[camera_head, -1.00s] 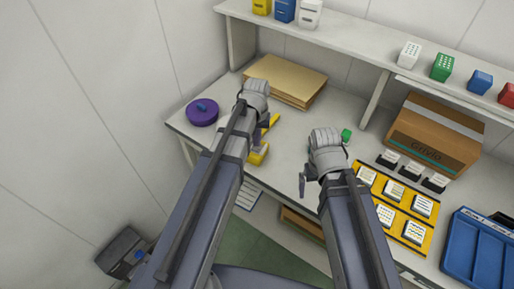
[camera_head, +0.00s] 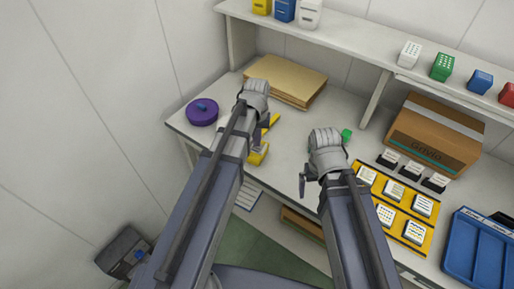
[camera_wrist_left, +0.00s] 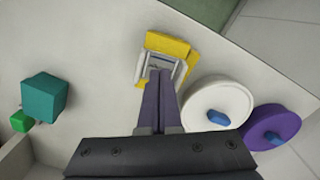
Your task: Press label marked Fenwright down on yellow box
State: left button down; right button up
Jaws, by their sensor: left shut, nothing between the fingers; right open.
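The yellow box (camera_wrist_left: 170,45) lies on the table under my left gripper, and part of it shows beside my left arm in the head view (camera_head: 258,157). A pale label (camera_wrist_left: 150,68) with a dark band lies on it; its print is too small to read. My left gripper (camera_wrist_left: 160,75) is shut and empty, its fingertips at the label. Whether they touch it I cannot tell, and they hide part of the label. My right gripper (camera_head: 304,185) is open and empty, near the table's front edge.
A purple round object (camera_head: 202,112) and a white round object (camera_wrist_left: 217,103) stand near the box. A teal cube (camera_wrist_left: 44,98) and a green cube (camera_head: 346,135) are also close.

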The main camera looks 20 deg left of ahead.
pick_arm(q)
jog(key=shift+f+b, duration=0.75)
pick_arm(e)
jog(key=shift+f, duration=0.8)
pick_arm(q)
jog(key=shift+r, duration=0.15)
pick_arm(e)
jog(key=shift+r, duration=0.15)
pick_arm(q)
notch_tip(320, 180, up, 7)
jog(key=p, duration=0.7)
pick_arm(e)
notch_tip(320, 180, up, 7)
pick_arm(q)
jog(key=s+d+m+y, duration=0.1)
jog(key=s+d+m, duration=0.4)
jog(key=s+d, duration=0.5)
jog(key=s, duration=0.4)
jog(key=shift+s+d+f+m, duration=0.15)
jog(key=shift+d+f+m, duration=0.1)
jog(key=shift+m, duration=0.15)
pick_arm(e)
jog(key=shift+f, duration=0.25)
